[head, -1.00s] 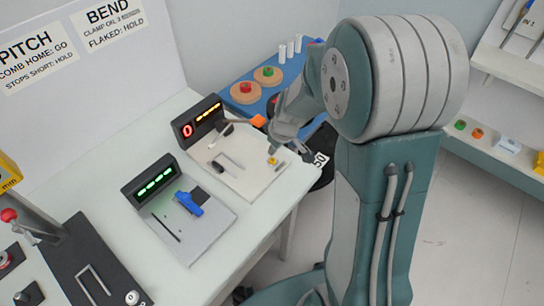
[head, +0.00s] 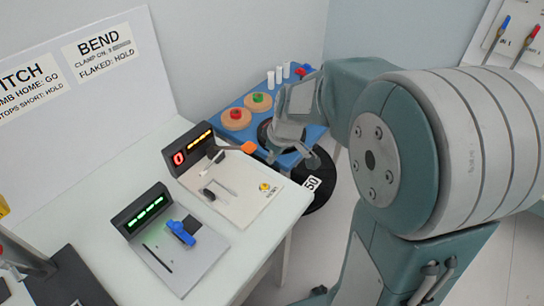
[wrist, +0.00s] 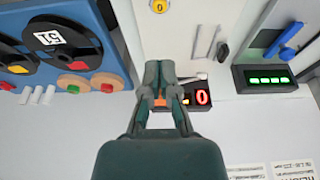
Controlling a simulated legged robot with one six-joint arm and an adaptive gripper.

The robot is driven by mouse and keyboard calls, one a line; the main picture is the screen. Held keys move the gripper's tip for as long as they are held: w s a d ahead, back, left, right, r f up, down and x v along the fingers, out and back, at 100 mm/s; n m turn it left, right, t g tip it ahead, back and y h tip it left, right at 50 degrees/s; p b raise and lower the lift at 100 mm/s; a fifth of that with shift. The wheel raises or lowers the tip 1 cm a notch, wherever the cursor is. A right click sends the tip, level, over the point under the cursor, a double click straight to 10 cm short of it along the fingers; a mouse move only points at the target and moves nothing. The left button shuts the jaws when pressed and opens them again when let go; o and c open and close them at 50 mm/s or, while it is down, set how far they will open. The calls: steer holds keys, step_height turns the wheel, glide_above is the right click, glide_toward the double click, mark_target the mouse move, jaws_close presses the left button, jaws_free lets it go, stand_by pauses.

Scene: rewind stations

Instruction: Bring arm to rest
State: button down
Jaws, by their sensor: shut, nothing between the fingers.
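My arm reaches from the right of the head view over the edge of the white table (head: 245,268). My gripper (wrist: 160,66) is shut and empty in the wrist view, its fingertips together. In that view its fingers partly cover the station with the red 0 display (wrist: 203,98). In the head view that station (head: 180,158) stands at the table's right end, with an orange-tipped lever (head: 249,147) and a yellow button (head: 264,187). My wrist is beside the lever, and the fingertips are hard to make out there.
A second station with green bars (head: 146,207) and a blue handle (head: 181,232) stands nearer. A blue board (head: 234,101) with reels and white pegs lies behind my gripper. A tool rack (head: 499,62) hangs at upper right.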

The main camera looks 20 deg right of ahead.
stand_by(0.4)
steer(key=s+a+r+m+t+h, duration=0.1)
steer(key=s+r+m, duration=0.2)
steer(key=s, duration=0.6)
steer(key=s+a+r+m+t, duration=0.1)
steer(key=s+r+m, duration=0.2)
steer(key=s+r, duration=0.5)
steer(key=shift+s+m+t+h, duration=0.4)
steer(key=shift+s, duration=0.6)
